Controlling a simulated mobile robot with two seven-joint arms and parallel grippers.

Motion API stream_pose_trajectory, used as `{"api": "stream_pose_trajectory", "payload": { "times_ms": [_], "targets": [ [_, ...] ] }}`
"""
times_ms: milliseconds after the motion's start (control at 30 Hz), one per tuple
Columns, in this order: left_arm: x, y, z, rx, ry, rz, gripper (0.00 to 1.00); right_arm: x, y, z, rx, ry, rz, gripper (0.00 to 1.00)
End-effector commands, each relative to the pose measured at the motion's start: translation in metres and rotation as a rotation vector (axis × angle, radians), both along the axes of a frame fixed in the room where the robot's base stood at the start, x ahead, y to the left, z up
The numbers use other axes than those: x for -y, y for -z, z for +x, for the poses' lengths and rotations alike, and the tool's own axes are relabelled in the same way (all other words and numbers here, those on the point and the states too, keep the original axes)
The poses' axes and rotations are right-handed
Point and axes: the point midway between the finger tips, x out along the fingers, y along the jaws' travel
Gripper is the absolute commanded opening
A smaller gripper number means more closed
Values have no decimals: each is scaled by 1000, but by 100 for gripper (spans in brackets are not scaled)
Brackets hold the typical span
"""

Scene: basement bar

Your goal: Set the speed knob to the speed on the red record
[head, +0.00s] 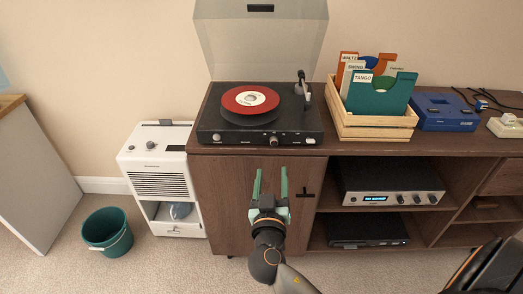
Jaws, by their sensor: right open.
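The red record (233,103) lies on the black turntable (232,137) on the cabinet top. Its pale label (250,98) carries print too small to read. The turntable's front has a light knob (217,137) at the left, a darker knob (274,141) near the middle and another light knob (310,141) at the right. I cannot tell which one is the speed knob or how any is set. My right gripper (271,176) is open and empty, its green fingers pointing up the picture, in front of the cabinet door and below the middle knob. My left gripper is out of view.
The clear lid (262,42) stands raised. The tonearm (305,92) is at the record's right. A wooden crate (375,128) of sleeves and a blue box (445,122) stand to the right. A white appliance (158,160) and green bucket (107,231) stand left on the floor.

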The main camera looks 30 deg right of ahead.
Motion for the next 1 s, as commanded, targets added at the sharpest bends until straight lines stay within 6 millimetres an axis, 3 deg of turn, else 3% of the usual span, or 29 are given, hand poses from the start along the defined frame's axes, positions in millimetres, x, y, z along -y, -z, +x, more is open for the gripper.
{"api": "stream_pose_trajectory", "payload": {
  "times_ms": [200, 500, 700, 1000],
  "targets": [
    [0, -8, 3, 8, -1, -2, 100, 25, -3, 35, 0, 0, -5, 60],
    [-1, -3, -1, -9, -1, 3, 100, 55, -1, 80, -3, 0, -4, 60],
    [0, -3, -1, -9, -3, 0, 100, 63, 0, 92, -4, -2, -1, 60],
    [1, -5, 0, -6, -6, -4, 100, 64, 0, 94, -4, -1, -1, 60]
  ]
}}
